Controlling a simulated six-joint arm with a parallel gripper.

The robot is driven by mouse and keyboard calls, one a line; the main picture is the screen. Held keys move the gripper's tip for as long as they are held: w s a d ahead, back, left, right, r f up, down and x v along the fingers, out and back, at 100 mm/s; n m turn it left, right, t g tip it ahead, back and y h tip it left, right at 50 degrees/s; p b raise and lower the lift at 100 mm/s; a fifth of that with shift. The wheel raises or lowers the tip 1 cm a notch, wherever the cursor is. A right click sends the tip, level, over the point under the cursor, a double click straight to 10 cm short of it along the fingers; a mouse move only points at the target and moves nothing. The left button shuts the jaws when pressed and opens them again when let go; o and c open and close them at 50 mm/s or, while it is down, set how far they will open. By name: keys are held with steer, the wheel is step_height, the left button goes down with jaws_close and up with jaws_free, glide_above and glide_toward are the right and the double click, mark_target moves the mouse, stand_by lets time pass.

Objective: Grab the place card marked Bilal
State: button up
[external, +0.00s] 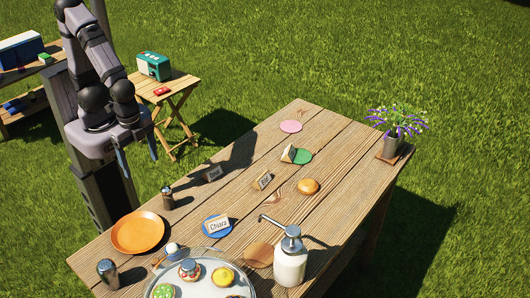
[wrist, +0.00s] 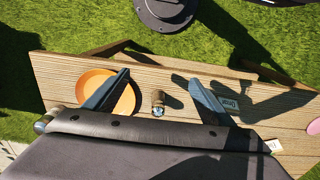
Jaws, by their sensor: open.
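Several place cards stand on the wooden table. One reads Chiara (external: 218,224) and stands on a blue disc. A card in the middle (external: 262,180) bears short writing too small to read surely; it may be Bilal. A card at the green disc (external: 288,154) shows no readable name. A shaded card (external: 212,174) appears to read Omar in the wrist view (wrist: 229,103). Another card's edge (wrist: 273,146) shows at right in the wrist view. My gripper (external: 137,152) is open and empty, above the table's left side, apart from every card; its fingers also show in the wrist view (wrist: 152,76).
An orange plate (external: 138,231) and a shaker (external: 168,197) stand near my gripper. A pump bottle (external: 290,262), a tray of small cakes (external: 203,270), a bun (external: 308,186) and a flower pot (external: 392,147) are also on the table. The far right is mostly clear.

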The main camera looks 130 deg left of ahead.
step_height(320, 180, up, 5)
steer(key=w+f+n+t+h+b, duration=0.2)
steer(key=w+f+n+h+b, duration=0.15)
steer(key=w+n+b, duration=0.5)
steer(key=w+a+n+t+b, duration=0.3)
steer(key=w+a+n+t, duration=0.3)
steer(key=n, duration=0.7)
steer(key=w+a+r+n+t+y+b, duration=0.1)
steer(key=w+a+n+t+y+b, duration=0.15)
steer(key=a+n, duration=0.7)
steer(key=w+a+r+n+t+y+b, duration=0.1)
steer(key=w+a+n+t+y+b, duration=0.15)
steer(key=a+n, duration=0.75)
steer(key=m, duration=0.4)
glide_toward(261, 176)
steer(key=shift+w+a+f+b, duration=0.2)
steer(key=shift+w+f+b, duration=0.2)
steer(key=shift+w+f, duration=0.4)
steer(key=shift+f, duration=0.25)
steer(key=shift+p+x, duration=0.55)
steer(key=shift+x, duration=3.2)
steer(key=shift+a+r, duration=0.1)
steer(key=shift+r, duration=0.15)
steer(key=c, duration=1.2)
